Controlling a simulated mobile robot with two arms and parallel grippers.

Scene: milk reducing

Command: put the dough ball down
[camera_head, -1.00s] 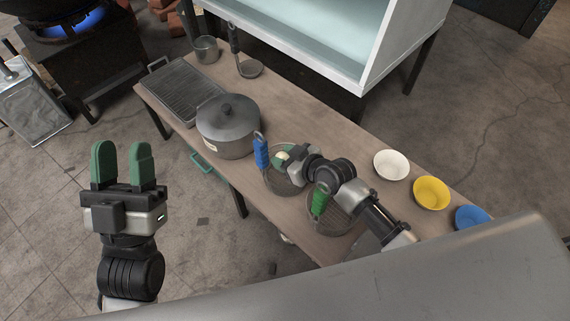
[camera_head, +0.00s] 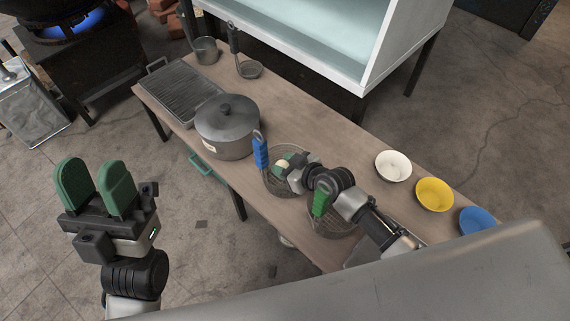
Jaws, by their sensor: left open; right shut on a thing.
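The dough ball (camera_head: 283,164) is small and pale. It sits between the green fingertips of my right gripper (camera_head: 284,162), which is shut on it. This gripper is over the round wire strainer with the blue handle (camera_head: 261,152); I cannot tell whether the ball touches the mesh. A second strainer with a green handle (camera_head: 321,203) lies nearer, partly hidden under my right arm. My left gripper (camera_head: 95,187) is open and empty, with green fingers apart, off the left side of the table above the floor.
On the wooden table (camera_head: 310,120) stand a lidded pot (camera_head: 227,127), a wire rack tray (camera_head: 183,93), a metal cup (camera_head: 206,50) and a ladle (camera_head: 250,69). White (camera_head: 393,166), yellow (camera_head: 434,195) and blue (camera_head: 477,220) bowls line the right. A white cabinet (camera_head: 330,45) stands behind.

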